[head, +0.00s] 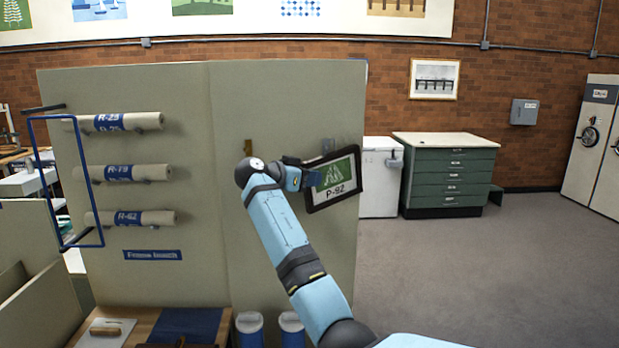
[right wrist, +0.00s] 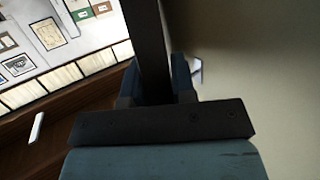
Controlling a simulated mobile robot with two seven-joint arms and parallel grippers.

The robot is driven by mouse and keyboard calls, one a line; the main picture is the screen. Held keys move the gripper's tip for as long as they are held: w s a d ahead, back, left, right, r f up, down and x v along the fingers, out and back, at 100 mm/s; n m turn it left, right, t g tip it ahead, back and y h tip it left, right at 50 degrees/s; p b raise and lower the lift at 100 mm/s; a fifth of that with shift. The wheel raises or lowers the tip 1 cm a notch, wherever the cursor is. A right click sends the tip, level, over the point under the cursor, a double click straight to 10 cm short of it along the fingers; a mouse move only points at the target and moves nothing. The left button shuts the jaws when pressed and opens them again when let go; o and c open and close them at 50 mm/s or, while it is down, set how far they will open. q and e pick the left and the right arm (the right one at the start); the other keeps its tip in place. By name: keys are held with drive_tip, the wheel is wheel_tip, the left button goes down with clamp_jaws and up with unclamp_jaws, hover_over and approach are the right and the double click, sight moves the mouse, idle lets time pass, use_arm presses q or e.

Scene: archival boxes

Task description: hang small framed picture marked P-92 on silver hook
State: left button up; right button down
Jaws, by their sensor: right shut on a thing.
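The small framed picture marked P-92 (head: 334,185) has a dark frame and a green image. It is tilted slightly in front of the grey-green panel, toward its right edge. My right gripper (head: 309,179) is shut on the picture's left side. In the right wrist view the frame's dark edge (right wrist: 149,45) runs up from between the fingers (right wrist: 155,85). A small silver-grey hook (head: 327,146) shows on the panel just above the picture's top edge. Whether picture and hook touch cannot be told. My left gripper is not in view.
A brass-coloured hook (head: 248,147) is on the panel (head: 285,95) to the left. Several labelled rolls (head: 125,173) are held on the panel's left part, beside a blue rectangular outline (head: 34,150). A green drawer cabinet (head: 450,180) stands behind right. The floor at right is clear.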

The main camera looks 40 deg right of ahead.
drive_tip(key=shift+w+f+b, duration=0.1)
drive_tip(key=shift+f+b, duration=0.55)
drive_tip(key=shift+f, duration=0.15)
idle(0.4)
idle(0.4)
drive_tip(key=c, duration=1.1)
unclamp_jaws()
drive_tip(key=shift+o, duration=1.3)
drive_tip(key=shift+w+f, duration=0.15)
drive_tip(key=shift+w, duration=0.05)
drive_tip(key=shift+s, duration=0.1)
